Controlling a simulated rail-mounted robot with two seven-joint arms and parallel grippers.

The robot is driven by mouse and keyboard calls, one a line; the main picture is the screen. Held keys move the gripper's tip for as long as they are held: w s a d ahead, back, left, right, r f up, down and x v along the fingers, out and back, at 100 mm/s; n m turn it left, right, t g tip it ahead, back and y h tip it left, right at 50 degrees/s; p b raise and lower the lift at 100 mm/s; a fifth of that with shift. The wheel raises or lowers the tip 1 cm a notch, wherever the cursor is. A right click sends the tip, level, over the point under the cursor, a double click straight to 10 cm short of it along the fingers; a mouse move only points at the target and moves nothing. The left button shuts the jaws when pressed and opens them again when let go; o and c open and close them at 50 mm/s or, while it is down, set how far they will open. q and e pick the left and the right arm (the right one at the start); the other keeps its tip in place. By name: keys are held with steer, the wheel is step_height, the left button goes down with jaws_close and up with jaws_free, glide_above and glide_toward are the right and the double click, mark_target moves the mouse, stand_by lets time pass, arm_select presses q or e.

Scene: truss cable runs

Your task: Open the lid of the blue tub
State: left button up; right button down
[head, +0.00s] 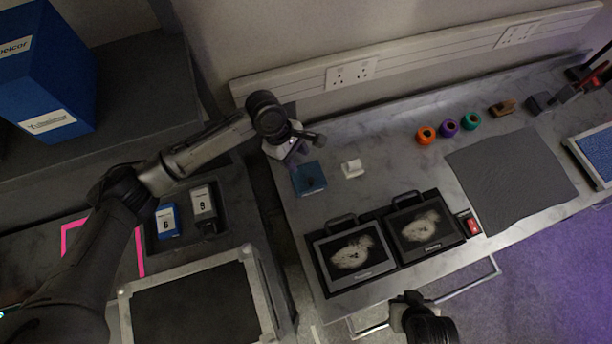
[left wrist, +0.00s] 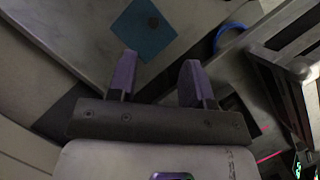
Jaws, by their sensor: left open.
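The blue tub (head: 309,178) is a small square blue thing at the left end of the grey worktop. In the left wrist view its flat blue top (left wrist: 138,36) has a dark round spot and lies beyond the fingertips; I see no gap under the lid. My left gripper (head: 286,154) is just above and left of the tub in the head view. In the left wrist view the left gripper (left wrist: 158,74) has its two purple fingers apart with nothing between them. My right gripper (head: 405,302) is at the bottom edge, far from the tub; its jaws are unclear.
A small white block (head: 352,168) stands right of the tub. Two dark framed pictures (head: 350,254) lie in front. Orange, purple and green rings (head: 449,127) and a grey mat (head: 510,178) are farther right. The wall with sockets (head: 350,74) runs behind.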

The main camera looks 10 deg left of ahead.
mark_target(310, 179)
arm_select(q)
steer(key=shift+n, duration=0.7)
steer(key=x, duration=0.4)
steer(key=w+x, duration=0.1)
steer(key=x, duration=0.3)
steer(key=a+b+x, duration=0.1)
steer(key=x, duration=0.4)
steer(key=shift+w+f, duration=0.15)
steer(key=shift+f, duration=0.05)
steer(key=shift+c, duration=0.3)
jaws_close()
